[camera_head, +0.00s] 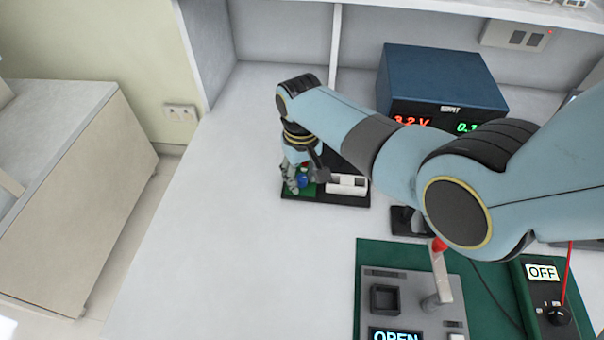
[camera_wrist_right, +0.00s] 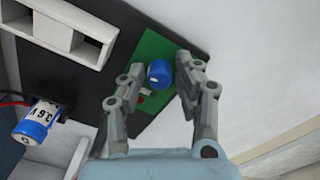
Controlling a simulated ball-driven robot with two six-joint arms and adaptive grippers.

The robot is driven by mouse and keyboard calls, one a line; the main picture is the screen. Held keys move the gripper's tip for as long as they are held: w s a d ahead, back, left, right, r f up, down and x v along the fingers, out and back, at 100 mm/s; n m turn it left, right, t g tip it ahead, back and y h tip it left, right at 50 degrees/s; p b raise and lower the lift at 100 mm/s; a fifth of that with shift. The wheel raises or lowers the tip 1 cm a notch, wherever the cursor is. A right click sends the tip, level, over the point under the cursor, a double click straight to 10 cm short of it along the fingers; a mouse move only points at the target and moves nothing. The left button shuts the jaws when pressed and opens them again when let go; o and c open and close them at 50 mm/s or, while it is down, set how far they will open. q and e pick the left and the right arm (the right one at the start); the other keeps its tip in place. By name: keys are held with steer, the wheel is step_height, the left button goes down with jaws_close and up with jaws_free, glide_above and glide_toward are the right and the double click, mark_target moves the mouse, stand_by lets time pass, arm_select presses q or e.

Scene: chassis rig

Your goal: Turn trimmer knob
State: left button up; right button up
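The trimmer knob is a small blue cylinder (camera_wrist_right: 159,73) on a green circuit board (camera_wrist_right: 152,47) in the right wrist view. In the head view the blue knob (camera_head: 303,180) shows small and partly covered at my right gripper. My right gripper (camera_wrist_right: 160,68) has one finger on each side of the knob, with narrow gaps seeming to show between knob and fingertips. It is open around the knob. In the head view the right gripper (camera_head: 299,178) is low over the board's left end. My left gripper is not in view.
A white holder (camera_head: 347,184) shares the black base with the board. A blue power supply (camera_head: 440,82) stands behind. A green mat (camera_head: 375,252) at front carries a lever fixture (camera_head: 440,275) and a switch box reading OFF (camera_head: 543,272). A blue-white battery (camera_wrist_right: 33,123) is nearby. The left tabletop is clear.

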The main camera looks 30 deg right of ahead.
mark_target(302, 177)
steer(key=shift+o, duration=1)
step_height(302, 177, up, 12)
